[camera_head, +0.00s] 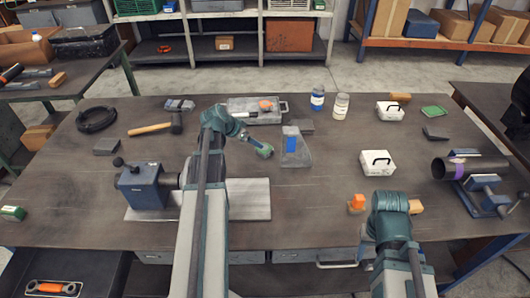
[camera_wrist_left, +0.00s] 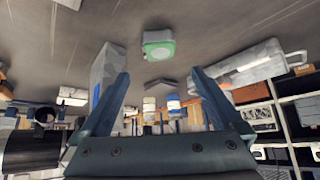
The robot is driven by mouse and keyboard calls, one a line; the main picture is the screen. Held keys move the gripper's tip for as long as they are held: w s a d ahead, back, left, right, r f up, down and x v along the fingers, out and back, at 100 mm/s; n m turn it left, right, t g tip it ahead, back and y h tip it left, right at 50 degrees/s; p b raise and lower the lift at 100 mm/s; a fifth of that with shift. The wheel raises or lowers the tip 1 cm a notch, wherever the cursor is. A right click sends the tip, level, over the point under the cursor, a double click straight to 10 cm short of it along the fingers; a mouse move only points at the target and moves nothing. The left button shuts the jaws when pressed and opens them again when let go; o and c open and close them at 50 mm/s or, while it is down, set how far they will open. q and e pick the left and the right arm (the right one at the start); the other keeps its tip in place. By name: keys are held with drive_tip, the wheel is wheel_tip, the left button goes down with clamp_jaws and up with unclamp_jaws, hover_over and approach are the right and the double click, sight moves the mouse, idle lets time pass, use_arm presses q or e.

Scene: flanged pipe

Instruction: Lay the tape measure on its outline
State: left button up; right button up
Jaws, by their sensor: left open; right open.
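A green and pale-grey case that looks like the tape measure (camera_wrist_left: 158,44) lies on the table, beyond and between the open fingers of my left gripper (camera_wrist_left: 160,72) in the left wrist view. In the head view the green case (camera_head: 265,151) is just right of my left arm's wrist, left of the grey wedge block (camera_head: 297,150). I see a gap between case and fingers. A small green-edged patch (camera_head: 433,112) at the table's back right may be the outline; I cannot tell surely. My right gripper (camera_head: 390,203) is low over the front right, its fingertips mostly hidden.
The wedge block also shows in the left wrist view (camera_wrist_left: 108,72). A grey toolbox (camera_head: 240,112) and two bottles (camera_head: 317,98) stand behind. White boxes (camera_head: 378,163) stand right of centre; an orange object (camera_head: 357,203) is beside my right wrist. A vise (camera_head: 142,187) stands left.

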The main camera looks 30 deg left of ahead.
use_arm(q)
drive_tip(key=b, duration=0.5)
hover_over(259, 157)
wheel_tip(259, 157, down, 6)
drive_tip(key=shift+r, duration=0.15)
drive_tip(key=b+x, duration=0.4)
drive_tip(key=x, duration=0.1)
clamp_jaws()
drive_tip(key=shift+r, duration=0.1)
